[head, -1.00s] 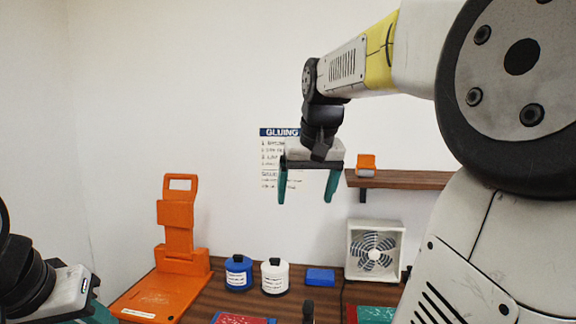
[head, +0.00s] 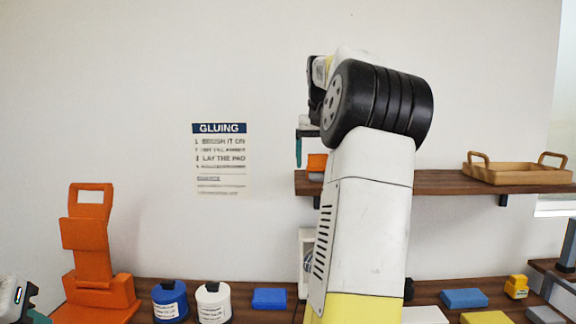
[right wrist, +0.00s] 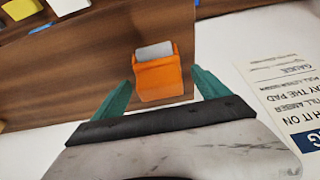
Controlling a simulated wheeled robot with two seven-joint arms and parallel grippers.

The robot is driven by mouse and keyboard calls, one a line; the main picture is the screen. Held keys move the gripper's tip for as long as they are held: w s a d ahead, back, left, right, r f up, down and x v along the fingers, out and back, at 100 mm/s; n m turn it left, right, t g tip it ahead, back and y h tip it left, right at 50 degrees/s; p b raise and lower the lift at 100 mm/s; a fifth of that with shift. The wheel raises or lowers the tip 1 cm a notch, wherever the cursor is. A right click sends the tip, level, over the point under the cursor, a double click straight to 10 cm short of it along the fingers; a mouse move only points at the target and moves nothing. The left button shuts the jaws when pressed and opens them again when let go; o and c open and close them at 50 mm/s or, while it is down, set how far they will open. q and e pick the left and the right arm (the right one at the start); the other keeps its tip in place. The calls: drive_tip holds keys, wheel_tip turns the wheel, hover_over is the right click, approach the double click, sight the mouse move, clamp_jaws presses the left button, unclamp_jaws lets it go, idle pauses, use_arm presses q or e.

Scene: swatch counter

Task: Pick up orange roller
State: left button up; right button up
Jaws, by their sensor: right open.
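The orange roller (head: 317,163), with a pale grey part, sits on the wooden wall shelf near its left end. My right arm partly hides it in the head view. It shows whole in the right wrist view (right wrist: 158,78). My right gripper (right wrist: 161,77) is open, with its teal fingertips on either side of the roller in that view; I cannot tell whether they touch it. In the head view one teal finger of the right gripper (head: 298,151) shows just left of the roller. My left gripper (head: 30,306) is partly in view at the lower left corner; its jaws are not clear.
The shelf (head: 440,183) also bears a wooden tray (head: 518,174) at right.

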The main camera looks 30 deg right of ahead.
drive_tip(key=shift+x, duration=1.25)
drive_tip(key=c, duration=1.6)
drive_tip(key=shift+c, duration=0.2)
drive_tip(key=shift+r, duration=0.2)
drive_tip(key=shift+a+r, duration=0.1)
drive_tip(key=shift+r, duration=1.6)
drive_tip(key=s+a+r, duration=0.1)
drive_tip(key=s+a, duration=1)
drive_tip(key=shift+s, duration=0.25)
drive_tip(key=shift+r, duration=0.1)
